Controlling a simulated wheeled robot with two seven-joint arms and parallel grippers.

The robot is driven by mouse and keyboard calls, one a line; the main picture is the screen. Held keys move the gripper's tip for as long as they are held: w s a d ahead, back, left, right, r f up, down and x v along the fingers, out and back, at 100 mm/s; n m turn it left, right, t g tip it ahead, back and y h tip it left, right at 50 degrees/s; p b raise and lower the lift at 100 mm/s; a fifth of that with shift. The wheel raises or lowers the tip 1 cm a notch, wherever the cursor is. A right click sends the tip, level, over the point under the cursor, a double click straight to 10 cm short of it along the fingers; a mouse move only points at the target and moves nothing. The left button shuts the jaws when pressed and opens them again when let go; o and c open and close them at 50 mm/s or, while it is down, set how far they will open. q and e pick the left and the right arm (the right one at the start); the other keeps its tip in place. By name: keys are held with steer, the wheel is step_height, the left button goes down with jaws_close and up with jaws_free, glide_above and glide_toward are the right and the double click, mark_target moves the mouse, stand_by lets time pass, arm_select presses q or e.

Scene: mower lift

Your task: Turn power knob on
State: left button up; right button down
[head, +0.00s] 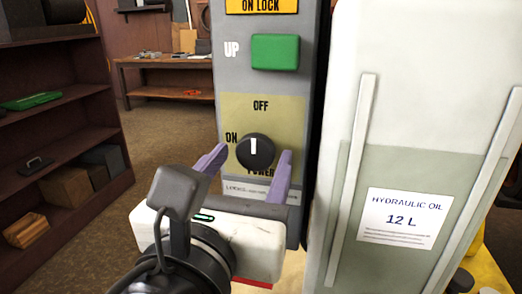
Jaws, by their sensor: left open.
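The black power knob (256,151) sits on a pale yellow plate (285,108) on the grey control panel (226,75). Its white mark points straight up, toward the word OFF. The word ON is at its left and POWER is below it. My left gripper (246,170) is open in front of the panel. One purple finger is left of the knob and the other is right of it. I cannot tell whether either finger touches the knob. My right gripper is not in view.
A green UP button (275,52) is above the knob. A white hydraulic oil tank (403,150) stands close at the right. A dark shelf (75,127) is at the left, and a workbench (165,66) is behind. Brown floor lies open between them.

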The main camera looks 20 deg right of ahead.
arm_select(q)
steer(key=shift+w+d, duration=0.3)
steer(key=shift+w, duration=0.15)
steer(key=shift+s, duration=0.1)
steer(key=c, duration=1)
